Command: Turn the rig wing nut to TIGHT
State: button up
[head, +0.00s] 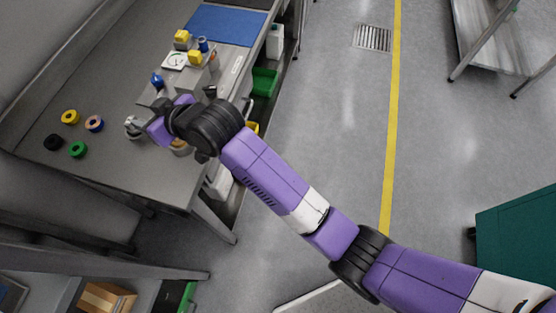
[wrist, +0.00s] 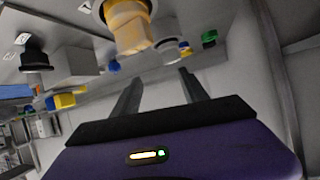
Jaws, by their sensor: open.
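My gripper (wrist: 157,84) is open and empty in the wrist view, its two dark fingers apart. In the head view its purple body is over the near part of the bench, and its fingertips are hard to make out. A small blue part (head: 157,82) with a winged shape stands on the rig beyond the gripper; it may be the wing nut, but I cannot tell. A blue part also shows beyond the fingers in the wrist view (wrist: 113,66). An amber knob-like part (wrist: 128,28) is close to the wrist camera, apart from the fingers. No TIGHT mark is readable.
Several coloured rings (head: 78,149) lie on the bench (head: 110,182) left of my gripper. A grey box with a black knob (wrist: 35,58) stands at the left in the wrist view. Yellow parts, a dial (head: 174,61) and a blue mat (head: 225,25) are farther back.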

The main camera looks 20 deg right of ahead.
jog(key=s+d+r+m+t+h+p, duration=0.1)
jog(key=s+d+m+t+h, duration=0.3)
jog(key=s+d, duration=1.7)
jog(key=s+m+t, duration=0.2)
jog(key=shift+d+t+h+p, duration=0.3)
jog(key=shift+d+t+p, duration=0.05)
jog(key=shift+t, duration=0.05)
